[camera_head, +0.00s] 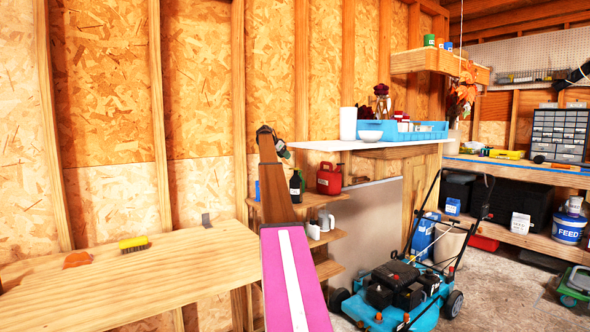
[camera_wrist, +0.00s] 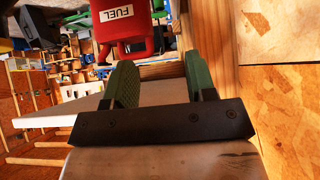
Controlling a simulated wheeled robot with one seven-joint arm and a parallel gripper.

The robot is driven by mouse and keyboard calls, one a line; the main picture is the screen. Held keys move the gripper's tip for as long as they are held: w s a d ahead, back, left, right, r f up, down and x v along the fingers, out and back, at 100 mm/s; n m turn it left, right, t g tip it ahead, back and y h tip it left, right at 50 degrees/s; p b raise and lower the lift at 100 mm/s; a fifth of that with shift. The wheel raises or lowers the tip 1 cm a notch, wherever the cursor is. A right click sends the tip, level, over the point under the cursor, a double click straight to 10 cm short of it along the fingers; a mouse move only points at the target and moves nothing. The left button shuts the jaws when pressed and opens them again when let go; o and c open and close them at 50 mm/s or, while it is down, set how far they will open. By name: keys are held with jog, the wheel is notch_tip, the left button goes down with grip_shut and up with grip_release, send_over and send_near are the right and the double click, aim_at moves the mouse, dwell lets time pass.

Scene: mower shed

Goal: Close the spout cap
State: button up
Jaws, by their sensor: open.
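A red fuel can (camera_head: 329,180) stands on the small wooden shelf right of my arm in the head view. In the wrist view the red can (camera_wrist: 125,30) is at the top, with a white FUEL label, cut off by the frame edge. My gripper (camera_head: 281,149) is at the end of my raised arm, up and to the left of the can. In the wrist view its green fingers (camera_wrist: 160,80) are apart with nothing held between them, and the can lies beyond them, apart from the fingers.
A white top (camera_head: 340,145) with a blue crate (camera_head: 400,131) is above right. A wooden bench (camera_head: 120,285) is at left, and a blue mower (camera_head: 400,292) stands on the floor.

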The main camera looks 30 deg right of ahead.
jog(key=x, duration=1)
jog(key=shift+d+f, duration=0.25)
jog(key=shift+f, duration=0.1)
grip_shut()
